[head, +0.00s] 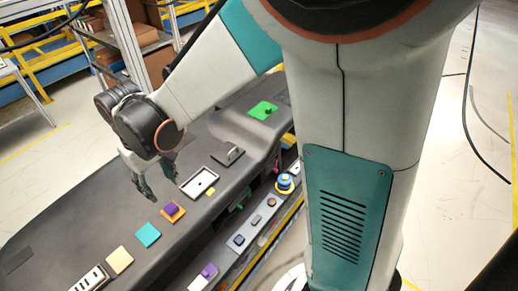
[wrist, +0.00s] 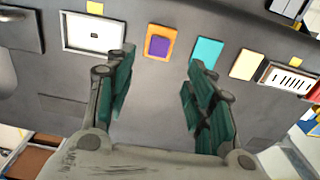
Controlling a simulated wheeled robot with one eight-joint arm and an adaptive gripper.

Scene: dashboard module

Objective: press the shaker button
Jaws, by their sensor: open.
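The dark dashboard (head: 85,215) carries several buttons and parts; I see no label telling which one is the shaker button. A purple button on an orange square plate (head: 173,210) sits near the middle, also in the wrist view (wrist: 159,45). A teal square (head: 148,235) and a cream square (head: 120,260) lie beside it; the wrist view shows the teal (wrist: 207,52) and cream (wrist: 245,64) squares too. My gripper (head: 164,188) is open and empty above the dashboard, apart from the buttons. In the wrist view its fingers (wrist: 162,56) spread either side of the purple button.
A white-framed panel (head: 199,183), a metal lever (head: 229,156) and a green piece (head: 263,110) lie farther along. A slotted white block (head: 90,279) is at the near end. A blue-yellow knob (head: 285,184) and a purple part (head: 208,271) sit on the lower ledge.

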